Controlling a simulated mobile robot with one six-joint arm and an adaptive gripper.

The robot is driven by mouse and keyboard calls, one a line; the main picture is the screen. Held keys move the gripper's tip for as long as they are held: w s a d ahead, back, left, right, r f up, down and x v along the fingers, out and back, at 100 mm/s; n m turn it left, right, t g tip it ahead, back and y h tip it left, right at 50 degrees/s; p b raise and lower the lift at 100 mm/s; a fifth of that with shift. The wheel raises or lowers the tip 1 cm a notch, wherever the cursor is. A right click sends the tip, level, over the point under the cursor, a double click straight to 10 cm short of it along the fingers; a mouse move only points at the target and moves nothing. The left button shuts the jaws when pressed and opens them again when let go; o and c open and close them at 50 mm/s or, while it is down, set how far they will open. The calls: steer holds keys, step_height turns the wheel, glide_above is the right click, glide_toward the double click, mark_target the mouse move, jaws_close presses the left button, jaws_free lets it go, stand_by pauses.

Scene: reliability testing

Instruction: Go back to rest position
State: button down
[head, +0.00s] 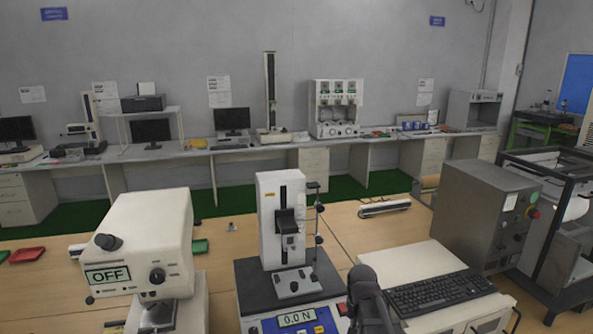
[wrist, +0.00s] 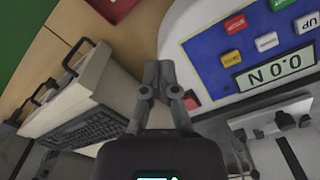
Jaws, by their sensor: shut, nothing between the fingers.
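My gripper (wrist: 159,72) is shut and empty, with its two dark fingers together in the middle of the wrist view. Beside them is the blue-and-white control panel of the force tester (wrist: 240,50), its display reading 0.0 N upside down. In the head view, my dark arm end (head: 368,300) rises at the bottom, in front of the tester's base and just right of its panel (head: 297,320). The fingertips are hard to make out there. I cannot tell whether they touch anything.
A white tester marked OFF (head: 145,240) stands at the left. The upright force stand (head: 282,215) is behind the panel. A keyboard (head: 440,292) and grey cabinet (head: 485,215) are at the right. Red trays (head: 27,255) lie far left. The tabletop (head: 385,230) is partly clear.

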steer(key=s+n, duration=0.3)
steer(key=s, duration=0.6)
steer(key=shift+s, duration=0.3)
steer(key=shift+w+d, duration=0.1)
step_height(320, 180, up, 7)
steer(key=m+g+p, duration=0.2)
steer(key=m+p, duration=0.5)
steer(key=m, duration=0.7)
glide_above(344, 309)
steer(key=shift+w+a+r+m, duration=0.1)
steer(key=shift+w+a+m, duration=0.05)
steer(key=shift+w, duration=0.4)
steer(key=shift+w+a+r+m, duration=0.1)
steer(key=shift+w+a+m, duration=0.05)
steer(key=shift+w, duration=0.35)
steer(key=shift+f, duration=0.2)
steer(key=f+b, duration=0.4)
steer(key=s+f+b, duration=0.1)
steer(key=f+b, duration=0.4)
steer(key=s+f+b, duration=0.1)
steer(key=f+b, duration=0.3)
steer(key=shift+d+f+b, duration=0.25)
steer(key=shift+f+b, duration=0.05)
steer(key=shift+b, duration=0.1)
